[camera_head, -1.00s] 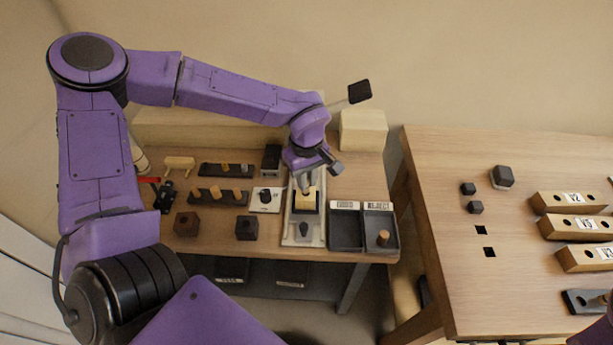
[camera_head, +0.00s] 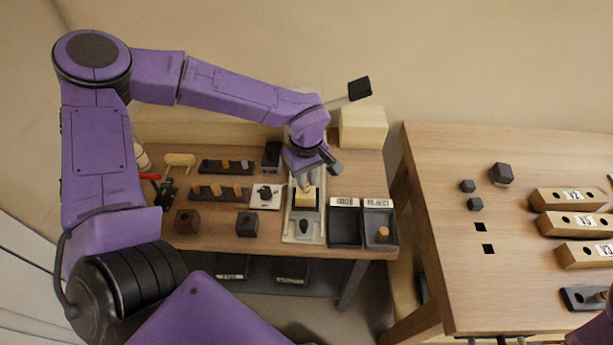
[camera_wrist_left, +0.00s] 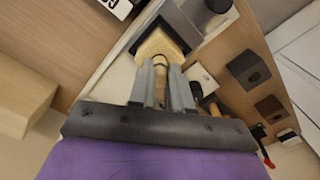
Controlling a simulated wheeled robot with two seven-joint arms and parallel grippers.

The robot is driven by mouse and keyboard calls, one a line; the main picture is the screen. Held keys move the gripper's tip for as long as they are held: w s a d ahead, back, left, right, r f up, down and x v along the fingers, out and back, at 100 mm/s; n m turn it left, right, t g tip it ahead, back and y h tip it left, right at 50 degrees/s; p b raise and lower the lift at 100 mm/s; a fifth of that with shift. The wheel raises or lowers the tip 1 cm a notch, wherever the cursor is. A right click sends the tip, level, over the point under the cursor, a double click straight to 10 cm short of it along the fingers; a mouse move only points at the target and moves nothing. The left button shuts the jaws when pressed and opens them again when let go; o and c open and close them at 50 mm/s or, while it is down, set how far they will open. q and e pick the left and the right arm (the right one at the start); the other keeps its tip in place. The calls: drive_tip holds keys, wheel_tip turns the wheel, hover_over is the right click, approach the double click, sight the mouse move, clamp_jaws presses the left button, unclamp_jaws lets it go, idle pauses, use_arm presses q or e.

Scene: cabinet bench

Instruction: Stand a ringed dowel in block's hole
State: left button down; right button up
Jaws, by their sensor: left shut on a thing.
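My left gripper (camera_head: 306,186) is over a pale wooden block (camera_head: 305,199) in a long light fixture on the left bench. In the left wrist view, its fingers (camera_wrist_left: 162,82) are shut on a thin wooden dowel (camera_wrist_left: 160,88) with a darker band. The dowel's far end meets the pale block (camera_wrist_left: 160,46), which sits in a dark holder. I cannot tell whether the end is inside the block's hole or only touching. The head view hides the dowel behind the gripper. My right gripper is out of view.
Dark racks (camera_head: 228,167) with several short pegs stand left of the fixture. Right of the fixture are two dark bins (camera_head: 345,231); the right one holds a wooden peg (camera_head: 383,233). A separate table (camera_head: 445,230) carries numbered holed blocks.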

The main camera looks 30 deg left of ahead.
use_arm(q)
drive_tip(key=shift+f+p, duration=0.4)
drive_tip(key=shift+f, duration=0.25)
idle(0.7)
drive_tip(key=c, duration=0.8)
unclamp_jaws()
wheel_tip(320, 180, up, 7)
drive_tip(key=p, duration=0.8)
drive_tip(key=shift+r, duration=0.1)
